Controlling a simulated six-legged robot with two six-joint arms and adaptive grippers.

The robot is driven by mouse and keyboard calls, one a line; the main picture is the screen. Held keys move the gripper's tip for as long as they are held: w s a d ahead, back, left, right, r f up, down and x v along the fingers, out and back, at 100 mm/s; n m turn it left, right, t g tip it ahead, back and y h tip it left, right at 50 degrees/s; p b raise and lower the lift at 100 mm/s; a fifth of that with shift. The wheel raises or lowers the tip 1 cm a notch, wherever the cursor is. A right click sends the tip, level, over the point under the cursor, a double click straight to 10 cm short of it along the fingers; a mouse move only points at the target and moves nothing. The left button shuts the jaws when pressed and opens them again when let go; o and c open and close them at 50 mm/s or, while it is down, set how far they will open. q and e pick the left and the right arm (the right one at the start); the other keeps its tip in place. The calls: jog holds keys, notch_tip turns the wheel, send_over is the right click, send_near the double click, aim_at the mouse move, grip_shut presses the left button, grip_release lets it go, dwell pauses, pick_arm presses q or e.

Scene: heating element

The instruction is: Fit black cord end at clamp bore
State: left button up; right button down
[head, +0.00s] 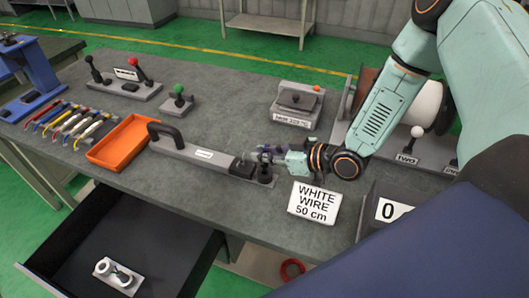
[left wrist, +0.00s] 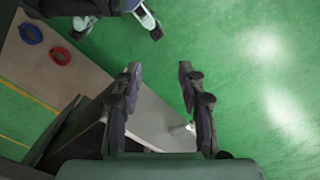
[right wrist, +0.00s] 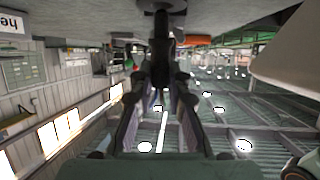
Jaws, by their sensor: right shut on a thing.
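My right gripper (head: 264,156) is level above the bench, at the black end of a long grey device (head: 203,155) with a black handle. Its fingers are shut on a dark upright post (head: 265,174), which also shows between the fingertips in the right wrist view (right wrist: 161,38). I cannot tell whether this post is part of the clamp. No black cord end or clamp bore can be made out; the fingers cover part of that spot. My left gripper (left wrist: 160,78) is open and empty over the green floor, outside the head view.
An orange tray (head: 121,142) and several coloured wires (head: 80,124) lie at the left. Lever boxes (head: 125,84) and a small plate device (head: 297,104) stand behind. A "WHITE WIRE 50 cm" sign (head: 314,203) is close to my right gripper. An open drawer (head: 185,262) juts out in front.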

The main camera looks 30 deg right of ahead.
jog(key=shift+f+b, duration=1.05)
jog(key=shift+f, duration=0.35)
jog(key=c, duration=1.2)
grip_release()
jog(key=shift+r, duration=5.05)
